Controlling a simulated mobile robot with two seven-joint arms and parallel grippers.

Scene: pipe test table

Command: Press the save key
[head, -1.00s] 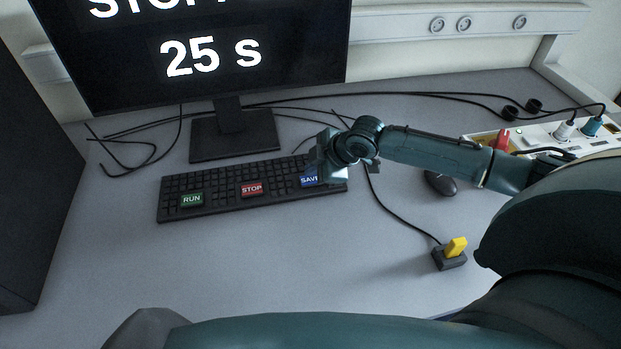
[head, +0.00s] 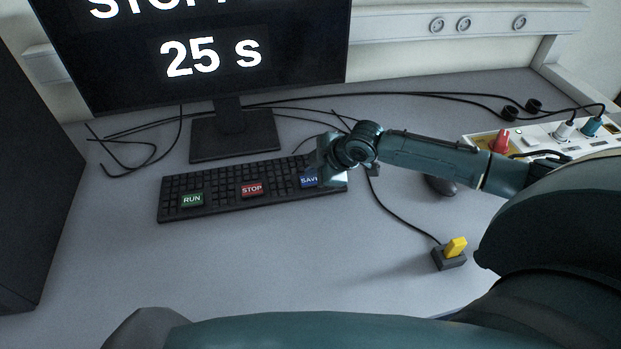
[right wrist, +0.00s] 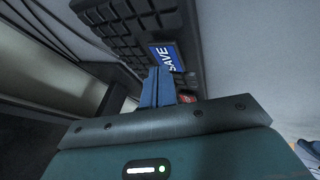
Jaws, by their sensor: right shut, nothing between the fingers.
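The blue save key (head: 309,181) is at the right end of the black keyboard (head: 222,207), partly covered by my right gripper in the head view. In the right wrist view the save key (right wrist: 167,57) shows just beyond the fingertips. My right gripper (head: 318,174) is over the right end of the keyboard, shut and empty. Its closed fingers (right wrist: 157,82) point at the save key in the right wrist view. I cannot tell whether the tips touch the key. My left gripper is not in view.
The red stop key (head: 252,189) and green run key (head: 191,200) lie further left. A monitor (head: 215,85) reading "25 s" stands behind. A yellow switch (head: 456,247), a mouse (head: 440,186) and a power strip (head: 540,135) are to the right. The front desk area is clear.

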